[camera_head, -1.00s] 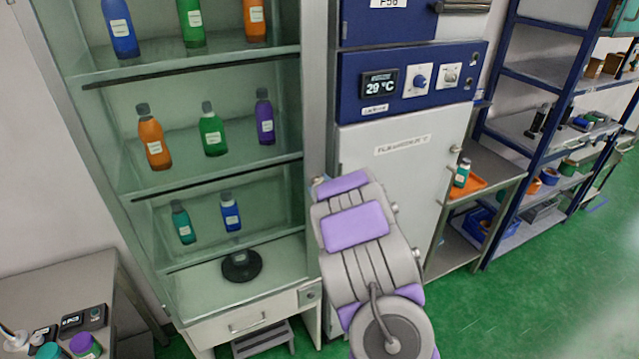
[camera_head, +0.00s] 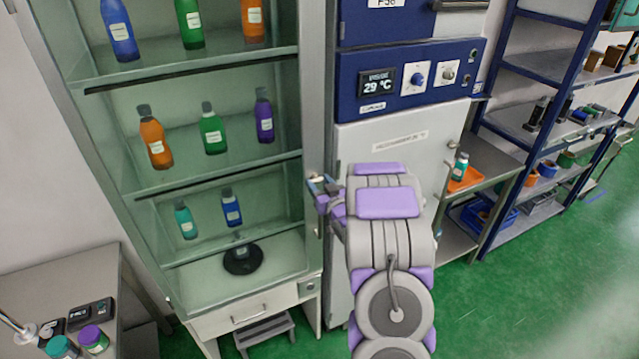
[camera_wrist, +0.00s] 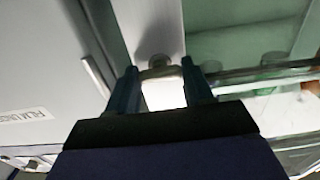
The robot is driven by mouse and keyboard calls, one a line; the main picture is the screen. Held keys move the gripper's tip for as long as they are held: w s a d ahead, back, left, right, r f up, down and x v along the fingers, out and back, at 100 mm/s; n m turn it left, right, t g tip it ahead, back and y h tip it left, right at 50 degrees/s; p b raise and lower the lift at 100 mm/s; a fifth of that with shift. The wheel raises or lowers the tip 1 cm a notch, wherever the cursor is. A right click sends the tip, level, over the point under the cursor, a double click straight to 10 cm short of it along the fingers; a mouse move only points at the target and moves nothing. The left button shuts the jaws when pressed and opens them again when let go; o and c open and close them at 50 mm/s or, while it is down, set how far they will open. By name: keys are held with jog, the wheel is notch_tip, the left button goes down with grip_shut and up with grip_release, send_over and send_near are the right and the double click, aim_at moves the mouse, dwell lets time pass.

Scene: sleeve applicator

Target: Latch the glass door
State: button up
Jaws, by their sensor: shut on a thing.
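The glass door (camera_head: 225,175) fronts the tall cabinet at the left of the head view. It looks flush with the cabinet or nearly so, but I cannot tell whether it is fully closed. My gripper (camera_head: 321,186) is at the right upright of the door, about halfway up. In the wrist view my gripper (camera_wrist: 158,76) has its two dark fingers on either side of a pale knob-like latch handle (camera_wrist: 163,72) and is shut on it. The pale door upright (camera_wrist: 150,25) rises behind. My arm and fingers hide most of the latch in the head view.
Bottles (camera_head: 212,130) stand on the cabinet shelves behind the glass. A white unit with a blue control panel (camera_head: 408,82) stands close on the right. A low table (camera_head: 75,285) is at the front left, and a step stool (camera_head: 265,335) stands below the cabinet. Green floor is open at the right.

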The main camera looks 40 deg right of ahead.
jog(key=shift+f, duration=0.25)
jog(key=o, duration=0.7)
jog(key=shift+c, duration=0.2)
jog(key=o, duration=0.4)
jog(key=shift+d, duration=0.15)
jog(key=shift+r, duration=0.1)
jog(key=p+v, duration=0.8)
jog(key=v, duration=0.9)
jog(key=shift+s+d, duration=0.15)
